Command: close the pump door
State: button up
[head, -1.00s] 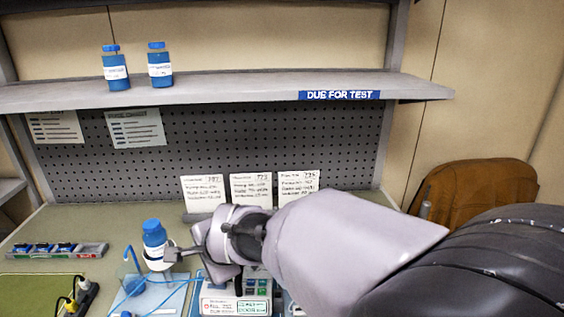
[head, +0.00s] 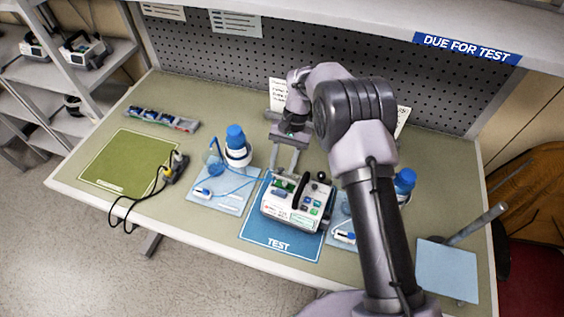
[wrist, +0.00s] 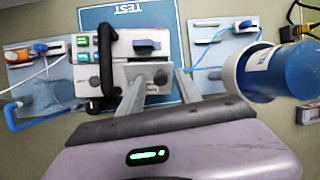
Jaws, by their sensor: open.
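The white infusion pump (head: 290,212) sits on the blue TEST mat (head: 262,238) on the bench. It has coloured buttons and a black handle; a dark recess with green shows at its left. I cannot tell the door's angle. In the wrist view the pump (wrist: 118,72) lies beyond the fingers, its handle at left. My gripper (head: 283,168) is open and empty just behind the pump, fingers pointing towards it. In the wrist view the fingertips (wrist: 158,84) flank the pump's near edge; contact is unclear. My arm hides part of the bench at right.
A blue-capped bottle (head: 236,150) stands left of the pump; it is close to my gripper in the wrist view (wrist: 285,72). Another blue bottle (head: 404,182) is at right. Tubing lies on a pale tray (head: 228,203). The shelf (head: 380,22) overhangs the back.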

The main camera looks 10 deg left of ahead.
aim_at(278, 176)
jog(key=shift+c, duration=0.4)
grip_shut()
jog(key=s+t+b, duration=0.1)
jog(key=b, duration=0.2)
jog(key=f+t+b, duration=0.1)
jog(key=t+b, duration=0.1)
jog(key=b, duration=0.1)
jog(key=s+f+t+h+b, duration=0.1)
jog(key=t+b, duration=0.1)
jog(key=b, duration=0.1)
jog(key=shift+s+a+b, duration=0.3)
jog(key=shift+s+a, duration=0.05)
jog(key=t+b, duration=0.1)
jog(key=b, duration=0.2)
jog(key=shift+s+a+f+t+h+b, duration=0.1)
jog(key=shift+s+f+t+h+b, duration=0.2)
jog(key=shift+t+b, duration=0.1)
jog(key=shift+s+t+b, duration=0.1)
jog(key=shift+t+b, duration=0.3)
jog(key=shift+b, duration=0.4)
jog(key=shift+r, duration=0.1)
jog(key=shift+o, duration=0.4)
grip_release()
